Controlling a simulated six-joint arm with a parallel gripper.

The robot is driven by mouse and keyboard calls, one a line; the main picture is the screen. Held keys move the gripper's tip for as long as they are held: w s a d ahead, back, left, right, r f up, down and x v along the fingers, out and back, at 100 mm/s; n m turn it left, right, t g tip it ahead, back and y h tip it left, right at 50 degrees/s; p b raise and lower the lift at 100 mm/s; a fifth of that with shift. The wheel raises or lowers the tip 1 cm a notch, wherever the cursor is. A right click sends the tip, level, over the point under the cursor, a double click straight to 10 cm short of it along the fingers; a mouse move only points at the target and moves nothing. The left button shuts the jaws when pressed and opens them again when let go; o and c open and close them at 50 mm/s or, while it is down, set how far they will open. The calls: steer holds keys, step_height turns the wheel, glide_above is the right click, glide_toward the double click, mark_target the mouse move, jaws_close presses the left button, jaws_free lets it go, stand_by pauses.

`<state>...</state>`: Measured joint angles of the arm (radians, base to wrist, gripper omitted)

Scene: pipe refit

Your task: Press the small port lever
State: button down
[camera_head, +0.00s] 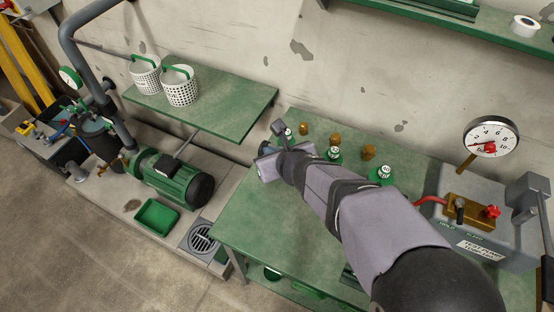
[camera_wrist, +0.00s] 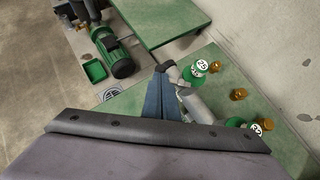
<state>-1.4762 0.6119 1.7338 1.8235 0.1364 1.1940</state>
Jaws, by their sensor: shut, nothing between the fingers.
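The grey test pump (camera_head: 480,255) stands at the right end of the green bench in the head view. My gripper (camera_head: 265,150) is far to the left of the pump, over the bench's left end, partly hidden by my arm. In the wrist view its blue fingers (camera_wrist: 160,76) are shut and empty, beside a grey fitting (camera_wrist: 196,104). The pump is not in that view.
Green-and-white fittings (camera_head: 385,174) and brass fittings (camera_head: 368,152) stand along the back of the bench (camera_head: 265,228). A round gauge (camera_head: 490,138) rises above the pump, and a grey handle (camera_head: 530,195) stands at its right. A shelf (camera_head: 440,22) overhangs the back.

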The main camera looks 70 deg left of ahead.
steer(key=a+m+t, duration=0.1)
steer(key=s+m+t, duration=0.1)
steer(key=shift+s+a+m, duration=0.15)
steer(key=shift+a+m, duration=0.25)
steer(key=shift+s+a, duration=0.15)
steer(key=shift+a, duration=0.3)
steer(key=shift+d, duration=0.1)
steer(key=shift+w+d, duration=0.3)
steer(key=shift+w, duration=0.45)
steer(key=shift+d, duration=0.1)
